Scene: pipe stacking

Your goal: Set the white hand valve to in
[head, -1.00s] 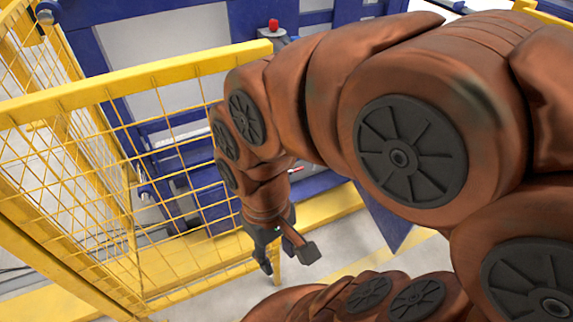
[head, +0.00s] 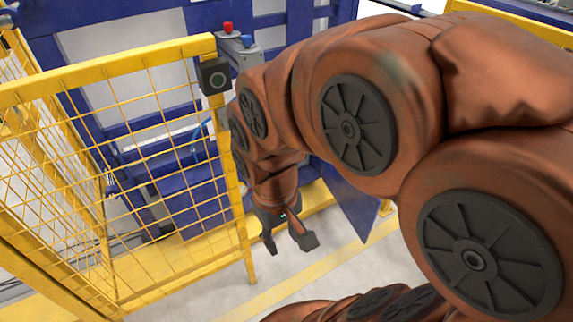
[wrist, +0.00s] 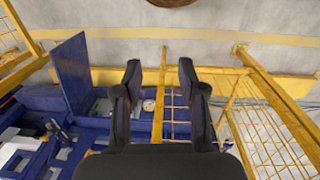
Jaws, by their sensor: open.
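My gripper (head: 289,243) hangs pointing down at the end of my arm, beside the yellow fence post. In the wrist view its two dark fingers (wrist: 160,75) are apart with nothing between them. I cannot make out the white hand valve for sure in either view. A small pale round thing (wrist: 149,105) sits at the blue frame, just behind the left finger in the wrist view, too small to identify. My arm hides part of the blue machine in the head view.
A blue frame (head: 90,80) with red and blue buttons (head: 237,34) is behind. A blue panel (wrist: 73,72) juts up. Open floor (head: 330,262) lies in front.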

